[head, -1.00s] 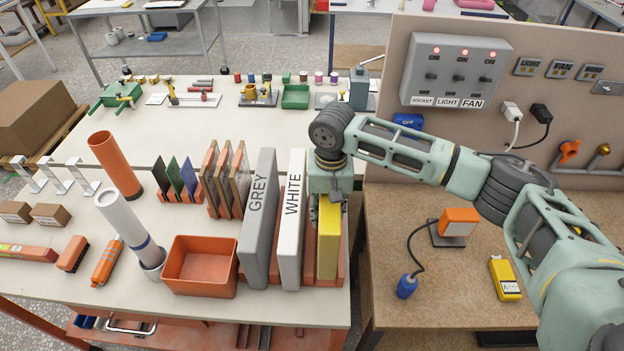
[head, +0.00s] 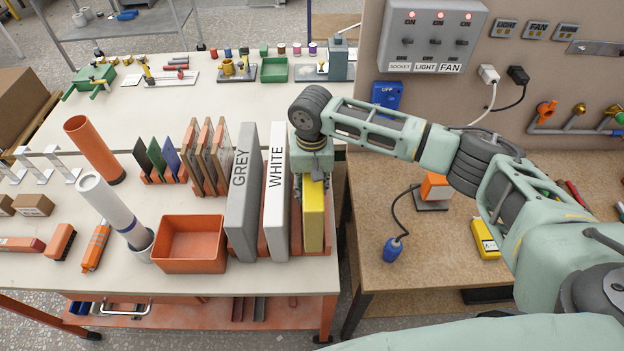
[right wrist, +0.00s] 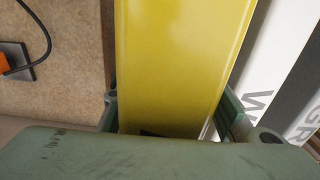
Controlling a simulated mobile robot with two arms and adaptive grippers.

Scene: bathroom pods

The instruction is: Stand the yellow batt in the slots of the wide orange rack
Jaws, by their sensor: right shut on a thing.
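The yellow batt (head: 313,219) stands upright at the right end of the wide orange rack (head: 295,239), beside the white batt (head: 275,205). A grey batt (head: 242,195) stands in the rack to the left. My right gripper (head: 312,182) is above the yellow batt and shut on its top part. In the right wrist view the yellow batt (right wrist: 182,60) runs between the two fingers (right wrist: 172,118). The batt's lower edge is at the rack, but I cannot tell how deep it sits in the slots. My left gripper is not in view.
An orange bin (head: 188,245) sits left of the grey batt. A smaller rack of brown-faced boards (head: 207,158) stands behind. The brown bench (head: 440,265) on the right holds a yellow meter (head: 485,239) and a blue plug (head: 393,250). A gap separates the two benches.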

